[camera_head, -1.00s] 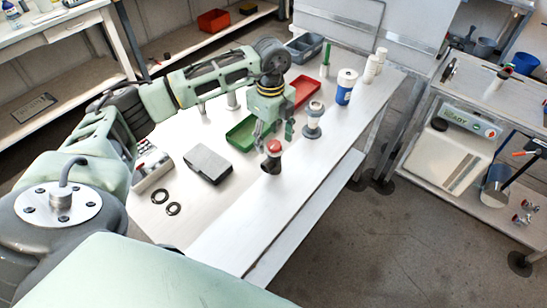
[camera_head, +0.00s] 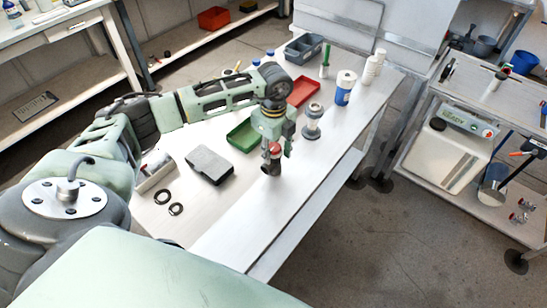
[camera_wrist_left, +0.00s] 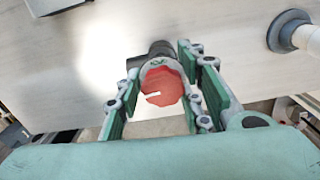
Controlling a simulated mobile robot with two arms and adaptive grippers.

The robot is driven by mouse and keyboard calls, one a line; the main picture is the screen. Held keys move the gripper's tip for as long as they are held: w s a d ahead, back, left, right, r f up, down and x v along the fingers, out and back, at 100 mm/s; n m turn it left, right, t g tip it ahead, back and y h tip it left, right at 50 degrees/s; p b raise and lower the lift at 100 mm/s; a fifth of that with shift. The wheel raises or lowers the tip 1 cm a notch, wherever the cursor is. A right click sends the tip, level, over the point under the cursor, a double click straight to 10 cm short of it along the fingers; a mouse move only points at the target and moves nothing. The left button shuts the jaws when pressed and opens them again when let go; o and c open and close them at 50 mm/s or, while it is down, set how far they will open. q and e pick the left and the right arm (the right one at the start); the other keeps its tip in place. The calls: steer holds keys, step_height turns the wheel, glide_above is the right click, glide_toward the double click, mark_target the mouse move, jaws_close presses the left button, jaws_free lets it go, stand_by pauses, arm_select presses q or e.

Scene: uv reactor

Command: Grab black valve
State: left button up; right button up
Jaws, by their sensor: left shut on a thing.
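The black valve (camera_head: 271,168) stands upright near the front edge of the table, with a red cap on top. In the left wrist view its red cap (camera_wrist_left: 163,85) is between the fingers, with a dark part of its body showing behind. My left gripper (camera_head: 277,150) reaches down over it from above and is shut on it, with green finger pads on both sides. The fingers hide part of the valve. My right gripper is not in view.
On the table (camera_head: 225,230), a grey metal fitting (camera_head: 312,122) stands just right of the gripper. A green tray (camera_head: 243,134), a grey box (camera_head: 209,165) and two black rings (camera_head: 162,197) lie to the left. A red tray (camera_head: 303,90) and bottles (camera_head: 345,88) are farther back.

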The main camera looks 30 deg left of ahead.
arm_select(q)
jaws_close()
steer(key=shift+r, duration=0.15)
